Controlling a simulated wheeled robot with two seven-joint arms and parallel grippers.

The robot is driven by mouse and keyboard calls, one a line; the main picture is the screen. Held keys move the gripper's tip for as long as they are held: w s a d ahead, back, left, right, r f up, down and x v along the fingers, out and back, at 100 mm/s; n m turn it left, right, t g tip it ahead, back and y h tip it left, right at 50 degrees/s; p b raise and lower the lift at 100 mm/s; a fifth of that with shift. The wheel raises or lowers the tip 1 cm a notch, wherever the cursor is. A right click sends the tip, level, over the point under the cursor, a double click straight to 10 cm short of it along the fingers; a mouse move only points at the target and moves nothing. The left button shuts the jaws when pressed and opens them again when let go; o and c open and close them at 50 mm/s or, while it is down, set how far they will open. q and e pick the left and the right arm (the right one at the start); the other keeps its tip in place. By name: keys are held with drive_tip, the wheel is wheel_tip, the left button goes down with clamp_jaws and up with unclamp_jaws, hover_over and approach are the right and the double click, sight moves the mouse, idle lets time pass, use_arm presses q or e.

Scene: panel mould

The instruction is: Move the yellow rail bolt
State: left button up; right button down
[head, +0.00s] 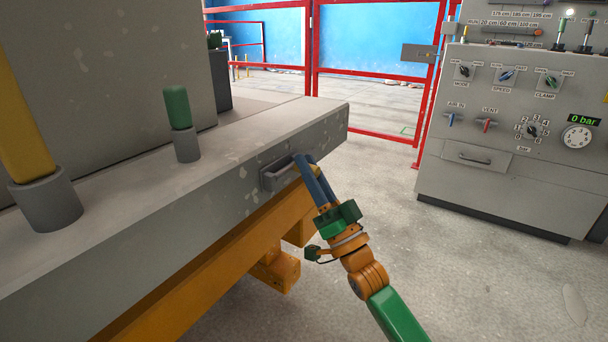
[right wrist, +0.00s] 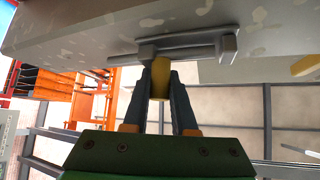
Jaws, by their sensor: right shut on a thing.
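The yellow rail bolt (right wrist: 161,77) shows in the right wrist view as a short yellow cylinder between my fingers, just below a grey bracket. My right gripper (right wrist: 165,88) is shut on it. In the head view my right gripper (head: 303,164) is at the grey bracket (head: 279,175) on the side of the grey slab. The bolt is hidden there or too small to make out. I cannot tell how far the bolt sits in the bracket. My left gripper is not in view.
On the grey slab (head: 230,140) stand a thick yellow post (head: 22,120) and a green-topped post (head: 178,110) in grey collars. An orange beam (head: 200,270) runs below the slab. A grey control cabinet (head: 510,185) stands at right, with clear floor between. A red fence is behind.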

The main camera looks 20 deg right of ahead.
drive_tip(key=c, duration=1.1)
unclamp_jaws()
drive_tip(key=shift+d+r, duration=0.15)
drive_tip(key=o, duration=0.4)
drive_tip(key=shift+w+d, duration=0.1)
drive_tip(key=shift+w, duration=0.05)
drive_tip(key=v, duration=0.7)
drive_tip(key=shift+f, duration=0.2)
